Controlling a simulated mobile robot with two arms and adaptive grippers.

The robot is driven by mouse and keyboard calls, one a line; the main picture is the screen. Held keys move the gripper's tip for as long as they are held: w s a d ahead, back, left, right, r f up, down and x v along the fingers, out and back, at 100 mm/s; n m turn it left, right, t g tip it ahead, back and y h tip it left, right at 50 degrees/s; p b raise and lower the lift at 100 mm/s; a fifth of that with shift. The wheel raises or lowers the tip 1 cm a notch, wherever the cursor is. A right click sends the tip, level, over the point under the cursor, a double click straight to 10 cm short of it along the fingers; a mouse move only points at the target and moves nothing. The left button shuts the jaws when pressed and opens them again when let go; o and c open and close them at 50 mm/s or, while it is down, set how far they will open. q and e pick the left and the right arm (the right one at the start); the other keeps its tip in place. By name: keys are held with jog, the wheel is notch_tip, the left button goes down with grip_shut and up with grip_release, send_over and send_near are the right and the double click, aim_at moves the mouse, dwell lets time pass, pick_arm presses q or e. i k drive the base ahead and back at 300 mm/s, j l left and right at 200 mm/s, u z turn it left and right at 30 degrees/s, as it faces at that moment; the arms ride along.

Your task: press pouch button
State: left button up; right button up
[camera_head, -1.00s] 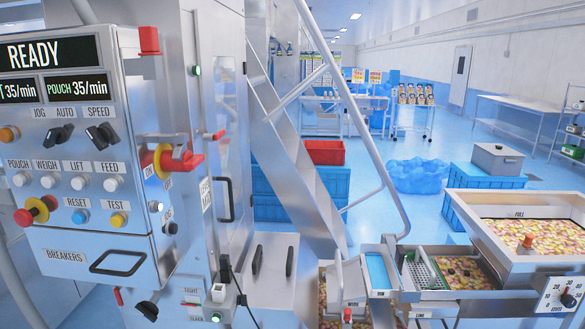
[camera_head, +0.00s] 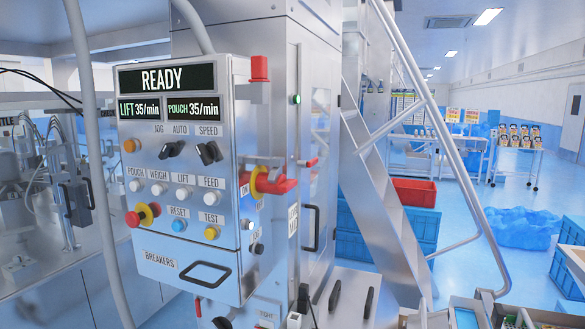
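The control panel (camera_head: 185,240) stands left of centre in the head view. Its top display (camera_head: 165,79) reads READY, with LIFT 35/min and POUCH 35/min below. The white pouch button (camera_head: 135,186) is at the left end of a row of white buttons, under the POUCH label. Next to it are the weigh button (camera_head: 158,189), lift button (camera_head: 183,193) and feed button (camera_head: 211,197). Neither of my grippers is in view.
A red-handled switch (camera_head: 268,182) juts from the panel's right side. A steep metal stair (camera_head: 395,200) and a red crate (camera_head: 414,191) are to the right.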

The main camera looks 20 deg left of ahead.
aim_at(134, 185)
jog(key=u, duration=1.45)
